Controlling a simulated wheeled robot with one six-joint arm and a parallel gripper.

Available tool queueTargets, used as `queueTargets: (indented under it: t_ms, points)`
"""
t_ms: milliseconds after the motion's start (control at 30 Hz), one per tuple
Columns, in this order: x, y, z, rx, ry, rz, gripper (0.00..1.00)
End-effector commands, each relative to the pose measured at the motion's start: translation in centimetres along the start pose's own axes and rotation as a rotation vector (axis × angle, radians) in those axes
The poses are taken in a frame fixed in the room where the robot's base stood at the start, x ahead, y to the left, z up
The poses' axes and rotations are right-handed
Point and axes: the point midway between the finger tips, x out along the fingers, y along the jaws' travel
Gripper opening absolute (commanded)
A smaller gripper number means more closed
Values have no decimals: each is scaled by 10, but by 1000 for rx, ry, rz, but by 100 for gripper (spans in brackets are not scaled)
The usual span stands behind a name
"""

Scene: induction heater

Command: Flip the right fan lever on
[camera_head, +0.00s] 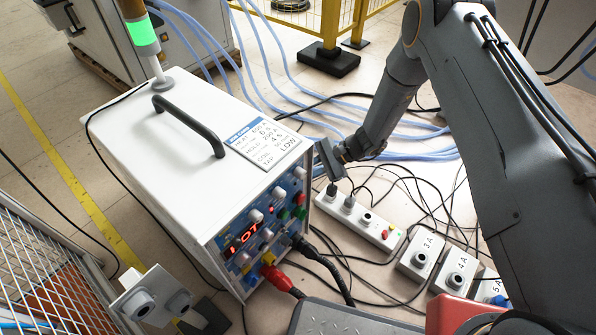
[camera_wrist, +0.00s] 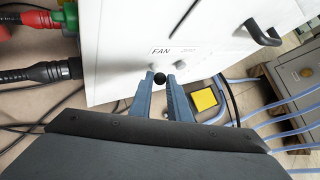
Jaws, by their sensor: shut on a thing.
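The induction heater is a white box (camera_head: 190,105) with a black top handle and a front panel showing red lit letters. In the wrist view its white side wall (camera_wrist: 130,25) carries the label FAN (camera_wrist: 160,50) and a fainter label to its right. A lever with a black ball knob (camera_wrist: 159,79) stands out below the FAN label. My gripper (camera_wrist: 160,84) has one finger on each side of this knob and is shut on it. In the head view my gripper (camera_head: 327,160) is at the box's right side, and the lever is hidden there.
A power strip (camera_head: 362,218) and several grey socket boxes (camera_head: 420,255) lie on the floor right of the heater. Black cables and blue hoses (camera_head: 300,105) run around them. A yellow square (camera_wrist: 205,99) shows right of my fingers. A yellow fence (camera_head: 331,25) stands behind.

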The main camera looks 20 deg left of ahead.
Motion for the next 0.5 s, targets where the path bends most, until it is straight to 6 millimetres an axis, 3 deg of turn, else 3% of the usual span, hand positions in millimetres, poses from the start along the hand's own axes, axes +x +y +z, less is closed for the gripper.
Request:
queueTargets:
  t_ms: [500]
  points:
    - [-1,0,8,-77,108,-7,0]
